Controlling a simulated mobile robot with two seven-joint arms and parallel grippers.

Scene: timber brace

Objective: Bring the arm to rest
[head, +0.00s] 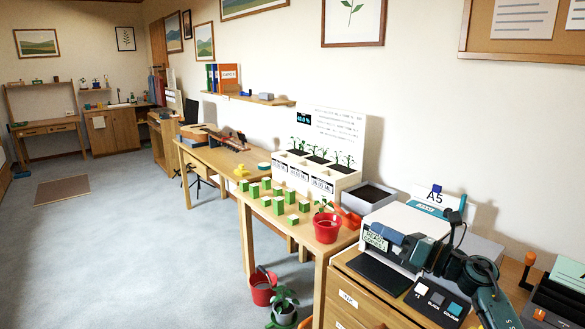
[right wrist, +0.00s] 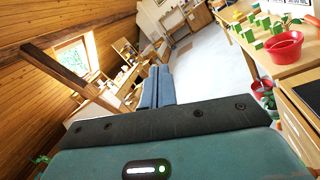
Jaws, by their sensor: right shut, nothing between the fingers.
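My right gripper (head: 376,231) is in front of the white copier at the lower right of the head view. My right arm comes in from the bottom right corner, bent at dark joints. In the right wrist view, the two blue-grey fingers (right wrist: 157,87) lie side by side, shut with nothing between them. They point out over the open floor, clear of the table. My left gripper is in neither view.
The copier (head: 408,222) stands on a wooden cabinet beside my arm. A red pot (head: 327,228) and several green blocks (head: 278,206) stand on the adjoining table. A red bucket (head: 262,290) is on the floor. The grey floor (head: 130,240) to the left is mostly free.

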